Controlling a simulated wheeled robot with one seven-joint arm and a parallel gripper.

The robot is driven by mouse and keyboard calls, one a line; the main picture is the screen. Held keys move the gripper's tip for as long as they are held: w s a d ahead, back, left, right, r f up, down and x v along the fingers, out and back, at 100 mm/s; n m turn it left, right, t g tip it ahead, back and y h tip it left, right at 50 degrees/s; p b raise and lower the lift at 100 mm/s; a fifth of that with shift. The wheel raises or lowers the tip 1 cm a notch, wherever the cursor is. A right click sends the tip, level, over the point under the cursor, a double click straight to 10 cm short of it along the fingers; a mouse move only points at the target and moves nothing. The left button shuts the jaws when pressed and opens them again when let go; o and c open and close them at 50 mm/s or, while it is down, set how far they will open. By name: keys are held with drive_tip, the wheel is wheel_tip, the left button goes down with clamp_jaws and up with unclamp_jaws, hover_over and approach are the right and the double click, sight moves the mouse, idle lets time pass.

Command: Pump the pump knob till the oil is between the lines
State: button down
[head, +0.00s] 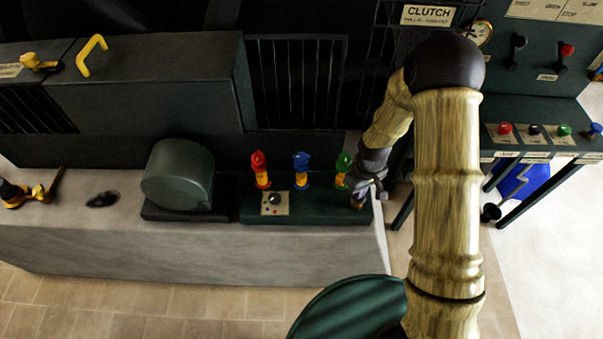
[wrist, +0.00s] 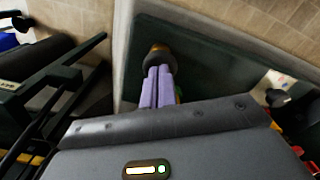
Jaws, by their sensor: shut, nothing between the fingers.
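Three small oilers stand in a row on a dark green base (head: 305,212): one with a red top (head: 259,168), one with a blue top (head: 301,170) and one with a green top (head: 343,163). A black round knob (head: 275,198) sits on a pale plate in front of them. Which part is the pump knob, and the oil level and its lines, I cannot make out. My gripper (head: 362,195) is at the right end of the base, beside the green-topped oiler. In the wrist view its fingers (wrist: 157,86) are shut and empty, with tips at a dark, brass-coloured round part (wrist: 158,56).
A grey-green drum (head: 178,174) stands left of the base on the stone ledge (head: 190,240). A control desk (head: 545,140) with coloured buttons and levers is at the right. A blue bin (head: 523,180) is under it. Tiled floor lies in front.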

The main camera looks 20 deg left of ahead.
drive_tip(key=shift+r+p, duration=1.2)
drive_tip(key=shift+r, duration=0.65)
drive_tip(key=shift+f, duration=0.25)
drive_tip(key=shift+f+b, duration=1.55)
drive_tip(key=shift+f, duration=0.3)
drive_tip(key=shift+r+p, duration=1.55)
drive_tip(key=shift+r, duration=0.5)
drive_tip(key=shift+f, duration=0.2)
drive_tip(key=shift+r, duration=0.25)
drive_tip(key=shift+f, duration=0.1)
idle(0.4)
